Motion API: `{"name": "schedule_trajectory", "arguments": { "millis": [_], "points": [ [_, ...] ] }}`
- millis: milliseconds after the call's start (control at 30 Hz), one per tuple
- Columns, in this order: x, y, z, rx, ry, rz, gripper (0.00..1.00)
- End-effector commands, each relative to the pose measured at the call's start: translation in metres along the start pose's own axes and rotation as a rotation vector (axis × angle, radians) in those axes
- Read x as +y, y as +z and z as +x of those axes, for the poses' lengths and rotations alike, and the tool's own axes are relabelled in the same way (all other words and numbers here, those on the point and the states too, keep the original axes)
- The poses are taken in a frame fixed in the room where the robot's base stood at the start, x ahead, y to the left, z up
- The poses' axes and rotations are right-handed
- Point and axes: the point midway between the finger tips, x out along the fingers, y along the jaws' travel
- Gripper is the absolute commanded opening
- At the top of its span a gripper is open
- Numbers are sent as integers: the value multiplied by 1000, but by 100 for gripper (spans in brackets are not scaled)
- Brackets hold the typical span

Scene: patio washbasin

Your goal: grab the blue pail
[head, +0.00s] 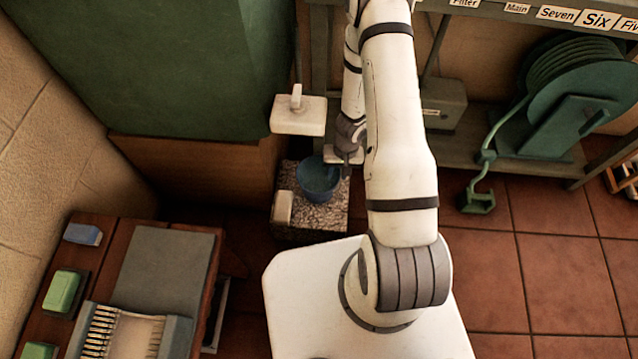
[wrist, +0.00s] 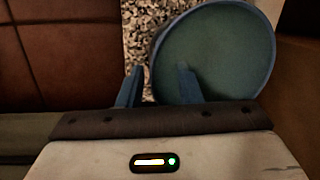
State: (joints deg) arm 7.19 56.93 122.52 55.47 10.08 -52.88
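The blue pail (head: 318,181) stands on a speckled stone block (head: 325,222) in the head view, left of my forearm. In the wrist view the round pail (wrist: 218,50) fills the upper right, its opening facing the camera. My gripper (wrist: 159,67) is open, with its two fingers apart near the pail's left edge. The left finger shows over the speckled stone, outside the pail. The right finger overlaps the pail, and I cannot tell its depth against the rim. In the head view my gripper (head: 346,168) is small and dark at the pail's right side.
A white tap-like block (head: 298,115) is above and behind the pail. A pale block (head: 283,207) sits at the stone's left edge. A wooden bench (head: 205,262) with brushes stands at lower left. A green hose reel (head: 575,90) is at right. Tiled floor is clear at lower right.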

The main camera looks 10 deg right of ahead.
Motion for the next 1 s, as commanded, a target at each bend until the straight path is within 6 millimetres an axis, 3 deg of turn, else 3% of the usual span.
{"name": "schedule_trajectory", "arguments": {
  "millis": [33, 200, 567, 900, 1000],
  "points": [
    [2, -1, 14, -2, 0, 3, 32],
    [4, -2, 37, -1, -1, 7, 32],
    [4, -2, 41, 0, -1, 8, 32],
    [4, -2, 41, 1, -1, 9, 4],
    [5, -2, 40, 1, -1, 9, 0]
  ]
}}
